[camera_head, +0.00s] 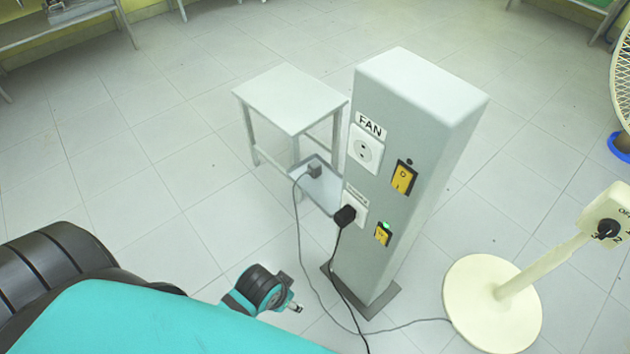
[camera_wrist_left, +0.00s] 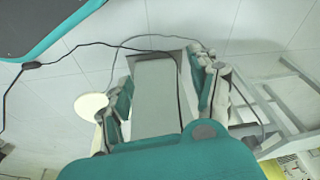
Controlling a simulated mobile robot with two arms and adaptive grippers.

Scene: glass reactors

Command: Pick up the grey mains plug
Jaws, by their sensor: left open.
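The grey mains plug (camera_head: 314,171) lies in a shallow grey tray (camera_head: 324,190) on the side of the pillar, with its grey cable hanging down over the tray edge. My left gripper (camera_head: 290,306) shows only in part in the head view, low in front of the pillar and well below the plug, apart from it. In the left wrist view its two teal-and-grey fingers (camera_wrist_left: 162,90) are spread wide with nothing between them; the pillar shows beyond. The plug cannot be made out surely there. My right gripper is not in view.
The grey pillar (camera_head: 408,130) carries a FAN socket (camera_head: 366,149), yellow switches and a black plug (camera_head: 345,216) in its lower socket. A white table (camera_head: 291,97) stands behind the tray. A cream fan base (camera_head: 492,300) stands right, with the grey cable running to it.

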